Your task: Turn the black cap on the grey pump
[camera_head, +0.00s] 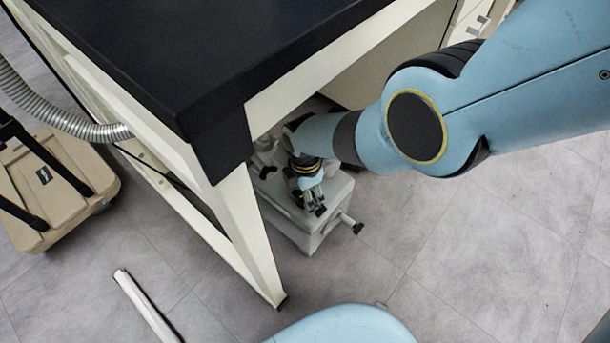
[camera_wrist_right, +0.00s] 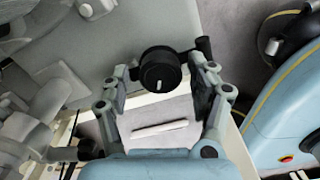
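The grey pump (camera_head: 308,238) stands on the floor under the front corner of the black-topped bench. My right gripper (camera_head: 313,200) reaches down over the pump's top. In the right wrist view the round black cap (camera_wrist_right: 160,69) has a small pale mark on its face. It sits at the fingertips of my right gripper (camera_wrist_right: 165,66), between the two spread fingers. The fingers look open, with a narrow gap on each side; contact cannot be told. In the head view the cap under the gripper cannot be made out. My left gripper is not in view.
The bench's black top (camera_head: 200,50) and white leg (camera_head: 240,235) stand close left of the pump. A black-ended side fitting (camera_head: 355,226) sticks out of the pump. A beige wheeled unit (camera_head: 60,180) and a ribbed hose (camera_head: 50,112) are at left. Floor to the right is clear.

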